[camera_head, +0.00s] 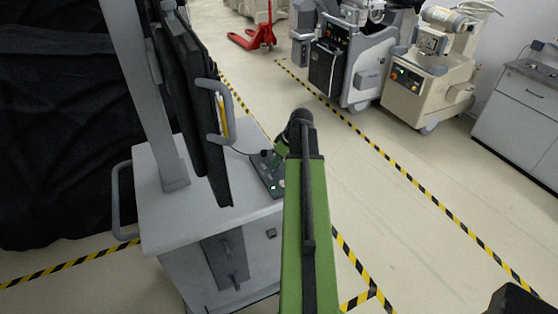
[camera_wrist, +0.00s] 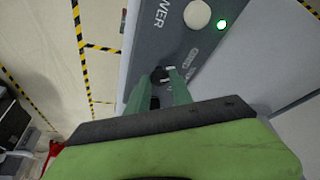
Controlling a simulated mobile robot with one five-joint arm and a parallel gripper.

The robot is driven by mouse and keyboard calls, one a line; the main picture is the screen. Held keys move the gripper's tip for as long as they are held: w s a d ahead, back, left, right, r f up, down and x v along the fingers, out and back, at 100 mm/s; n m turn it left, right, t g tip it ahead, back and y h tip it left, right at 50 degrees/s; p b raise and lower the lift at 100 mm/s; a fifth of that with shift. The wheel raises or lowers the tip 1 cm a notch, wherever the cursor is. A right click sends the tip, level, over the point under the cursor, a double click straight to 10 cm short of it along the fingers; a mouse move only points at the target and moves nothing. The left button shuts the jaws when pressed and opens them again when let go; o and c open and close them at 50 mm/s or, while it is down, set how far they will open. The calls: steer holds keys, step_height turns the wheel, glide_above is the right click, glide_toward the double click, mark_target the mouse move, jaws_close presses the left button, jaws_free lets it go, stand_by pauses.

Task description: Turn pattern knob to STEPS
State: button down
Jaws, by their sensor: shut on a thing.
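A dark control panel (camera_wrist: 182,42) carries a small black knob (camera_wrist: 159,74) with a pale mark, which I take for the pattern knob. My gripper (camera_wrist: 163,82) has its two green fingers closed around this knob. The arm hides the knob and most of my gripper there.
The panel also has a cream round button (camera_wrist: 197,14) near the word POWER and a lit green lamp (camera_wrist: 222,25). The grey cart (camera_head: 160,218) bears an upright dark screen (camera_head: 190,90) with a grey handle (camera_head: 214,112).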

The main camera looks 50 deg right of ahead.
steer(key=m, duration=0.2)
steer(key=m+h, duration=0.1)
steer(key=m, duration=0.1)
steer(key=m+h, duration=0.1)
steer(key=shift+a+m, duration=0.25)
steer(key=shift+m, duration=0.15)
stand_by(0.4)
steer(key=c, duration=1.1)
jaws_free()
steer(key=shift+c, duration=0.2)
steer(key=p+v, duration=1.6)
steer(key=v, duration=0.1)
steer(key=shift+a+r, duration=0.2)
steer(key=shift+w, duration=0.1)
